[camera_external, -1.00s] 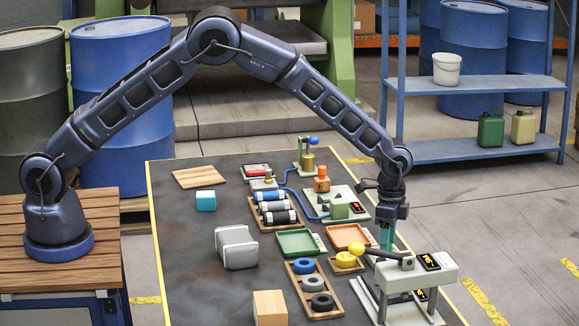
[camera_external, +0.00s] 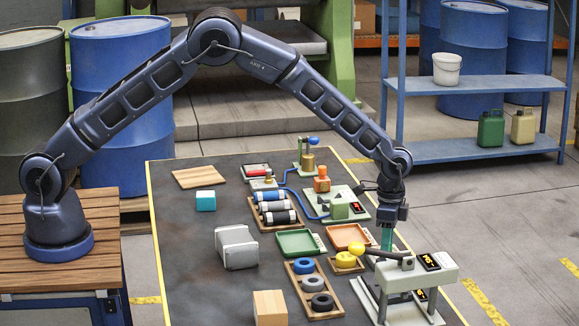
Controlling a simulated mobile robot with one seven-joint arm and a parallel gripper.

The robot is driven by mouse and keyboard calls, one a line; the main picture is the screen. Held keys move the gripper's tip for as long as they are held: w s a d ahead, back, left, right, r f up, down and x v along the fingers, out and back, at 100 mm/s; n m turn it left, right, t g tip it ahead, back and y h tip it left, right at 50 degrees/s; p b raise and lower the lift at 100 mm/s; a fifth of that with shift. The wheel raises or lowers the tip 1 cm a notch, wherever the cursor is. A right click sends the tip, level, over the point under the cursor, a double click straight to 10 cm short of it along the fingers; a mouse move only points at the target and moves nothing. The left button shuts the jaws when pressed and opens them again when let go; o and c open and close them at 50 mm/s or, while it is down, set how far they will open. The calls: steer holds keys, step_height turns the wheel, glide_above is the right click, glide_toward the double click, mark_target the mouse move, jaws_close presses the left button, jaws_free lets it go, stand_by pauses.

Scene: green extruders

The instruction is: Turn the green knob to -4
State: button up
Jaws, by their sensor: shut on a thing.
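The fingertips meet the dark lever (camera_external: 381,253) of a pale green bench device (camera_external: 418,272) at the front right. The fingers look shut on this lever, though its exact grip is partly hidden. The lever ends in a yellow ball (camera_external: 356,248), left of the fingers. The device has a small black display (camera_external: 429,262) with orange characters too small to read surely. A pale green unit with a green block (camera_external: 340,208) stands behind.
A rack of rings (camera_external: 312,284), a green tray (camera_external: 298,242) and an orange tray (camera_external: 346,235) lie left of my gripper. A grey block (camera_external: 236,247) and a wooden block (camera_external: 269,307) stand farther left. The table's left part is mostly clear.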

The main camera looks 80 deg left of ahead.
steer(key=n, duration=0.5)
steer(key=shift+n, duration=0.4)
steer(key=n, duration=0.4)
steer(key=shift+n, duration=0.4)
steer(key=o, duration=1)
steer(key=r, duration=1)
steer(key=shift+s+a+r, duration=0.15)
steer(key=shift+a+r, duration=0.1)
steer(key=shift+r, duration=0.15)
